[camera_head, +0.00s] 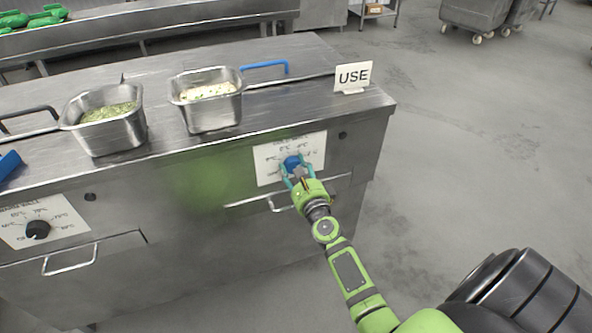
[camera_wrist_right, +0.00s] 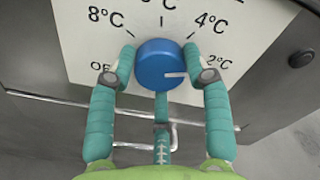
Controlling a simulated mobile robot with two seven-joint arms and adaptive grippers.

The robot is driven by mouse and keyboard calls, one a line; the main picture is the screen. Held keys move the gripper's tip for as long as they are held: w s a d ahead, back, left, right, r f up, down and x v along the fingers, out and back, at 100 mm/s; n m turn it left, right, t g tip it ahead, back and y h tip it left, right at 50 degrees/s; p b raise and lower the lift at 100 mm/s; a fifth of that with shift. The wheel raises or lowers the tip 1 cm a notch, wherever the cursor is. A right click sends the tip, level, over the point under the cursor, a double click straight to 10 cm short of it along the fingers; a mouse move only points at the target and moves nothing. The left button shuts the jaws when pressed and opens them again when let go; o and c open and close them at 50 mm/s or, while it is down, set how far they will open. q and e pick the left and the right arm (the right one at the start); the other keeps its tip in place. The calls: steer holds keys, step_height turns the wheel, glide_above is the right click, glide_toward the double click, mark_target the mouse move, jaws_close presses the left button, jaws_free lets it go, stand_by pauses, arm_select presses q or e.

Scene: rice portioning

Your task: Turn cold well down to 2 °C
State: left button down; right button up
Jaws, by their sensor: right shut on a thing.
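The cold well's blue knob (camera_head: 292,162) sits on a white dial plate (camera_head: 263,163) on the front of the steel counter. In the right wrist view the blue knob (camera_wrist_right: 160,72) has a white pointer line aimed right, toward the 2 °C mark (camera_wrist_right: 218,62). The dial plate (camera_wrist_right: 85,50) also shows OFF at the left, 8 °C and 4 °C; the top label is cut off. My right gripper (camera_head: 296,172) has its teal fingers closed on both sides of the knob, also seen in the right wrist view (camera_wrist_right: 166,74). My left gripper is not in view.
A black knob (camera_head: 38,230) sits on another dial plate at the left. Two steel pans with food, a green one (camera_head: 122,131) and a pale one (camera_head: 213,113), stand on the counter (camera_head: 300,112). A USE sign (camera_head: 353,77) stands at its right end. Drawer handles lie below the dials.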

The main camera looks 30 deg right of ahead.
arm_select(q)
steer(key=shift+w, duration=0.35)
arm_select(e)
steer(key=shift+w+a+r+m, duration=0.1)
steer(key=shift+a+r+m, duration=0.1)
steer(key=shift+m, duration=0.2)
steer(key=o, duration=1.2)
steer(key=shift+c, duration=0.2)
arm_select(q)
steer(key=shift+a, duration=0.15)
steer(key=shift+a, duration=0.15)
arm_select(e)
steer(key=shift+d+f, duration=0.1)
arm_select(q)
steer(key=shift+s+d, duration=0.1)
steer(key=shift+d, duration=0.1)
arm_select(e)
steer(key=v, duration=1.2)
